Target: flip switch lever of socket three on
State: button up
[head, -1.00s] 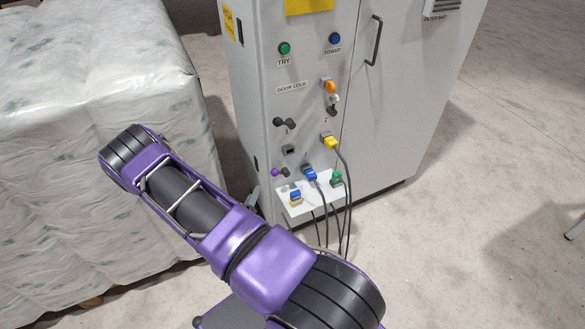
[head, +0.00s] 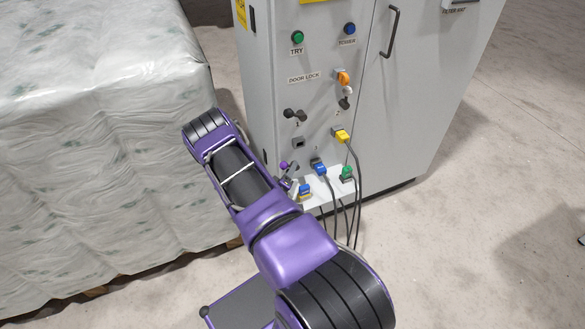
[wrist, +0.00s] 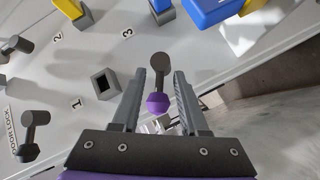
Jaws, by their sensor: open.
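The socket three lever, dark with a purple knob, stands on the grey cabinet. In the wrist view the lever (wrist: 158,66) has its knob (wrist: 157,103) pointing toward the palm. The knob (head: 284,165) also shows in the head view, to the left of socket three. My gripper (wrist: 161,76) is open, one finger on each side of the lever, with visible gaps. In the head view the gripper (head: 291,181) is small and partly hidden by my arm.
Empty socket one (wrist: 104,84) lies beside the left finger. Dark levers of sockets one (wrist: 35,128) and two (wrist: 14,46) are farther left. A white shelf (head: 317,201) holds blue-yellow and green plugs below. Cables hang there. A wrapped bale (head: 100,150) stands left.

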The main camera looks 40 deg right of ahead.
jog(key=shift+x, duration=1.4)
grip_shut()
